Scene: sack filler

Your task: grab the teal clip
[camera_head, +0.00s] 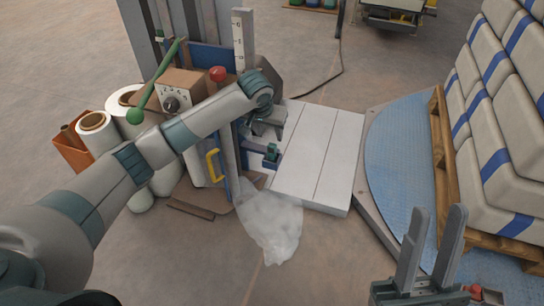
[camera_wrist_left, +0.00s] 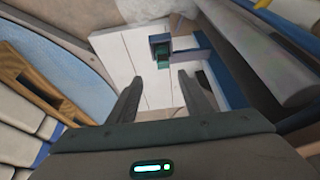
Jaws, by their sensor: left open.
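The teal clip (camera_head: 272,152) is a small dark green block on the blue bracket of the filler, beside the white slatted platform. In the left wrist view the clip (camera_wrist_left: 162,54) shows beyond my fingertips, roughly between them. My left gripper (camera_head: 268,130) is open, just above and behind the clip in the head view, partly hidden by its own wrist. In the left wrist view its two fingers (camera_wrist_left: 158,84) stand apart with nothing between them. My right gripper (camera_head: 438,212) is open and empty at the lower right, far from the clip.
The filler's column (camera_head: 243,40) and yellow handle (camera_head: 213,165) stand close to my left arm. The white platform (camera_head: 317,150) is bare. Stacked sacks (camera_head: 505,130) on a wooden pallet stand on the right.

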